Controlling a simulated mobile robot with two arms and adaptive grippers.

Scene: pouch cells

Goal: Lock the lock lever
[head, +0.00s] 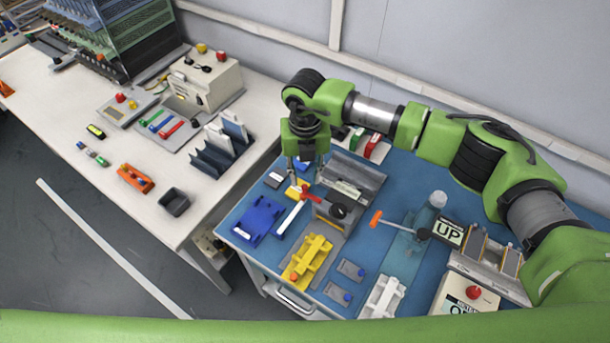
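A red handle (311,194) with a pale bar (289,217) running down and left from it lies beside a grey fixture (352,178) on the blue workbench. An orange-handled lever (376,218) with a rod sticks out from a clamp device farther right, near a sign reading UP. I cannot tell for sure which of the two is the lock lever. My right gripper (304,178) points down just above the red handle, its fingers apart. Whether it touches the handle is unclear. My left gripper is not in view.
A blue tray (257,221) and yellow fixture (308,259) lie left of and below the handle. A control box with a red button (473,293) stands at the right. A white table (120,180) with parts is at the left. My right arm spans the bench's back.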

